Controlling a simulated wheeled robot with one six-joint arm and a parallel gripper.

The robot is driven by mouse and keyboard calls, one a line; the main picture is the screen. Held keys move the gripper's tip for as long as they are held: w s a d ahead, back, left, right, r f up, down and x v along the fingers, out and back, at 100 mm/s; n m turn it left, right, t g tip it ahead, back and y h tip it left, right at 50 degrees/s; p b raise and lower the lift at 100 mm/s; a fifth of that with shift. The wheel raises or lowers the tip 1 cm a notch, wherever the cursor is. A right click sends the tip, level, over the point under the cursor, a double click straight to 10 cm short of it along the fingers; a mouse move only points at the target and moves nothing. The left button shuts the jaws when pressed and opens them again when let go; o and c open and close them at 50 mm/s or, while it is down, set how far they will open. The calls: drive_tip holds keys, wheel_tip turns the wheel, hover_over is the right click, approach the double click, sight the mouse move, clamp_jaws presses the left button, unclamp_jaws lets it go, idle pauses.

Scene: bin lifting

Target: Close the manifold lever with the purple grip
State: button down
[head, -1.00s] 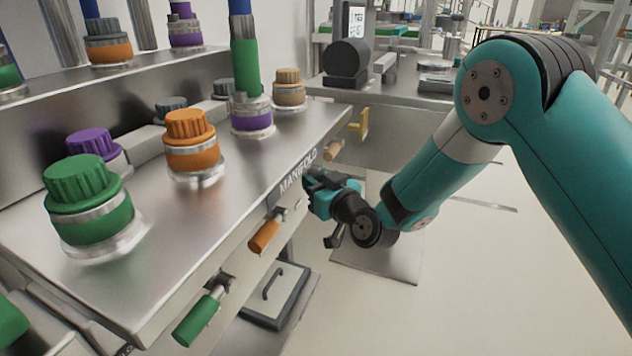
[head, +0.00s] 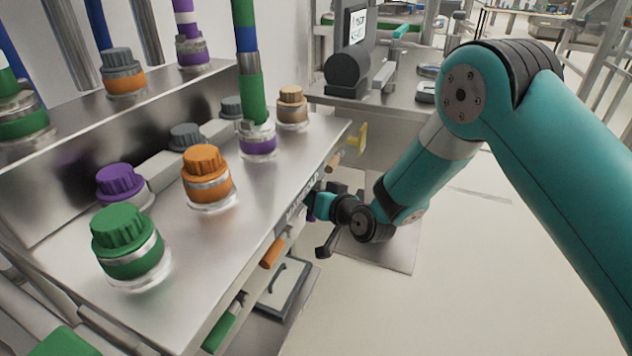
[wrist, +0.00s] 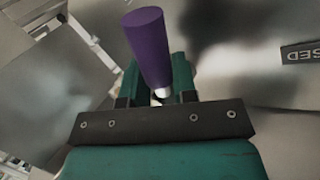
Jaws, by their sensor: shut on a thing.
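The purple grip (wrist: 148,45) of the manifold lever stands between the two fingers of my gripper (wrist: 157,80) in the wrist view, with a pale end showing near the gripper's base. My gripper is shut on it. In the head view my gripper (head: 312,203) is at the front face of the manifold (head: 250,215), and only a small bit of purple shows beside it. Part of the manifold's label is hidden behind my gripper. A plate ending in "SED" (wrist: 302,54) shows at the right of the wrist view.
An orange lever grip (head: 272,252) and a green one (head: 220,328) stick out nearer along the same face. A tan grip (head: 333,162) and a yellow handle (head: 362,137) are farther along. Capped fittings stand on top. The floor to the right is clear.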

drive_tip(key=shift+s+a+r+m+g+p, duration=0.1)
drive_tip(key=shift+s+r+m+g+p, duration=0.1)
drive_tip(key=shift+m+g+p, duration=0.45)
drive_tip(key=shift+s+r+m+g+p, duration=0.15)
drive_tip(key=shift+m+g+p, duration=0.35)
drive_tip(key=shift+m+g, duration=0.2)
drive_tip(key=c, duration=0.9)
unclamp_jaws()
drive_tip(key=b+v, duration=0.1)
drive_tip(key=v, duration=1.6)
drive_tip(key=shift+s+r, duration=0.1)
drive_tip(key=shift+r, duration=0.15)
